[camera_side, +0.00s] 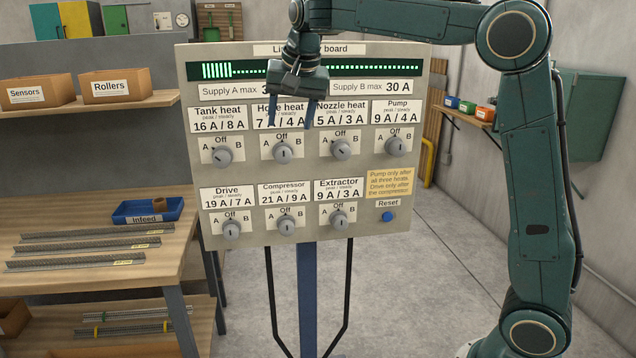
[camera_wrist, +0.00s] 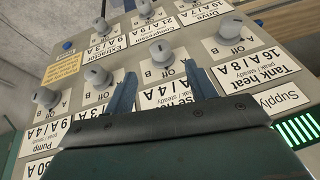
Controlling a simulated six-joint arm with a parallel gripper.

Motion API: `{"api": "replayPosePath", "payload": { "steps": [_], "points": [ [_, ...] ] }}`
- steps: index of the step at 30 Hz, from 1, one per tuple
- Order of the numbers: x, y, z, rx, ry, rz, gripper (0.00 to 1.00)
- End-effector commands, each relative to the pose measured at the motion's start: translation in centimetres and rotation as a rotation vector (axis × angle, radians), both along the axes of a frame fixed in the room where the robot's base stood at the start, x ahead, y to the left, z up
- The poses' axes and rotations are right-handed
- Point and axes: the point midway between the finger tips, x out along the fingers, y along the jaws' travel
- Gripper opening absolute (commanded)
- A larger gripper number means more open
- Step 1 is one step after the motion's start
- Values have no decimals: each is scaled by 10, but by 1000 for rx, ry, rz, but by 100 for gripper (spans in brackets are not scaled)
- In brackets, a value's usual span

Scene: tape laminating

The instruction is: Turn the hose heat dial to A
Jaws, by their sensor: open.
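The hose heat dial (camera_side: 283,152) is a grey knob in the upper row of the board (camera_side: 310,253). Its pointer line looks upright, towards Off. It also shows in the wrist view (camera_wrist: 161,50), where the board appears upside down. My gripper (camera_side: 290,124) is open and empty, pointing downward in front of the hose heat label, just above the dial. In the wrist view, its two blue fingers (camera_wrist: 160,78) are spread with the dial beyond their tips, not between them. The fingers partly hide the hose heat label.
The tank heat dial (camera_side: 223,155) is left of it, turned towards A; the nozzle heat dial (camera_side: 341,149) is right. The pump dial (camera_side: 396,146), a lower dial row and a blue reset button (camera_side: 388,216) are near. Tall green bars fill the meter's (camera_side: 216,70) left part.

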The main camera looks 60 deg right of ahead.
Motion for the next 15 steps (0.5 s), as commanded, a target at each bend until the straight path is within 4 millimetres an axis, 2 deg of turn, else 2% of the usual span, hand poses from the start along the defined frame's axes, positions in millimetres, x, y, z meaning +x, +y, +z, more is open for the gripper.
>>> {"api": "replayPosePath", "payload": {
  "steps": [15],
  "points": [
    [27,-13,-70,2,2,-2,56]
  ]
}}
